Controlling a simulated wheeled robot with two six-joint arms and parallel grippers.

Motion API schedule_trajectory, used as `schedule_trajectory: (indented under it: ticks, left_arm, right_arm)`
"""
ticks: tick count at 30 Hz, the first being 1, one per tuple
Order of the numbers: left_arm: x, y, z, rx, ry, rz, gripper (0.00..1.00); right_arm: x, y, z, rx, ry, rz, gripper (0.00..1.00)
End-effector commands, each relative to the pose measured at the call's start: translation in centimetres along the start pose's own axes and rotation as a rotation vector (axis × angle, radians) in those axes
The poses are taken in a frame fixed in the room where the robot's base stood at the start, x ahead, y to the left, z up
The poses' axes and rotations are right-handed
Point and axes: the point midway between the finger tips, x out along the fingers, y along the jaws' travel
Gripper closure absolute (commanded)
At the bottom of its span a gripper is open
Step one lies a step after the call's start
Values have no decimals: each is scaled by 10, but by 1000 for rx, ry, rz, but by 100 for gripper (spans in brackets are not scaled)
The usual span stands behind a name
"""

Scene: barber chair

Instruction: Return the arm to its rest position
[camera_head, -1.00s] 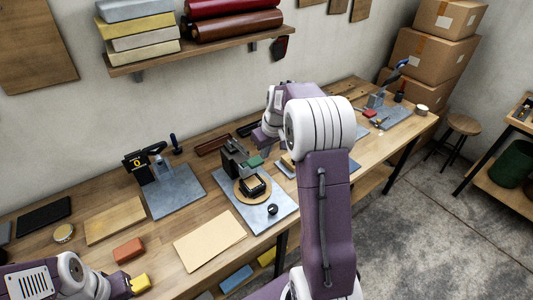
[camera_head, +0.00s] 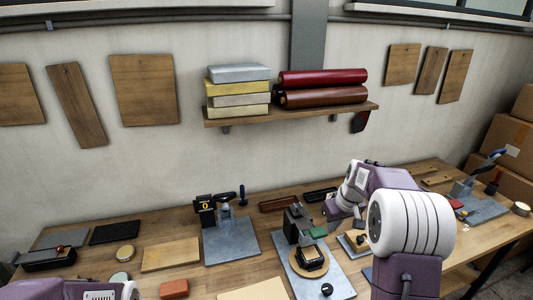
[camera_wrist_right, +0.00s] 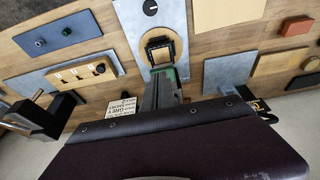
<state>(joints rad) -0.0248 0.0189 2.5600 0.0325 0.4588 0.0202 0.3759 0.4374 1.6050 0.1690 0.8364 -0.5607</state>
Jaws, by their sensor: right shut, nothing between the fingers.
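My right arm (camera_head: 410,225) rises at the right of the head view and bends over the workbench (camera_head: 150,232). My right gripper (camera_head: 335,212) is shut and empty. It hangs just right of and behind the small dark press (camera_head: 295,222), apart from it as far as I can tell; its fingertips are small and partly hidden. In the right wrist view the press (camera_wrist_right: 158,92) shows close by, with its plate (camera_wrist_right: 126,25) beyond. Part of my left arm (camera_head: 70,290) shows at the bottom left; its gripper is out of the frame.
A wall shelf (camera_head: 290,114) with stacked blocks and red and brown rolls is above the bench. A second press on a grey plate (camera_head: 230,243) stands left of the first. A brick-red block (camera_head: 174,289) lies in front. Cardboard boxes (camera_head: 507,135) stand at the far right.

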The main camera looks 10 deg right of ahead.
Motion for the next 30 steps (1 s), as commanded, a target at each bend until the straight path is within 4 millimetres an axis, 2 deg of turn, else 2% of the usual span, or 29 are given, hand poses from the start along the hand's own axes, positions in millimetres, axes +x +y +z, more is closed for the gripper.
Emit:
schedule_trajectory:
  ticks: [2,3,5,6,8,9,11,12,15,18,22,30]
  left_arm:
    - [11,0,1,0,0,0,100]
    - [18,0,2,0,0,0,100]
    - [29,-1,3,0,0,0,100]
    - [36,-1,4,0,0,0,100]
    - [45,-1,5,0,0,0,100]
    - [51,-1,5,0,0,0,100]
    - [57,-1,6,0,0,0,100]
    - [60,-1,6,0,0,0,100]
    - [61,-1,6,0,0,0,100]
    - [58,-1,6,0,0,0,100]
    - [58,-1,6,0,0,0,100]
    - [58,-1,6,0,0,0,100]
  right_arm:
    - [2,-18,-9,-44,23,-3,100]
    - [2,-35,-11,-81,34,-9,100]
    - [8,-68,4,-142,15,-32,100]
    - [15,-90,21,-182,-7,-45,100]
    - [26,-120,53,-212,-42,-59,100]
    - [34,-136,77,-218,-67,-64,100]
    - [46,-154,116,-205,-105,-65,100]
    - [52,-163,142,-187,-130,-61,100]
    - [64,-170,199,-101,-187,-43,100]
    - [72,-168,234,23,-223,-17,100]
    - [74,-166,226,110,-190,-3,100]
    - [74,-166,226,115,-191,-3,100]
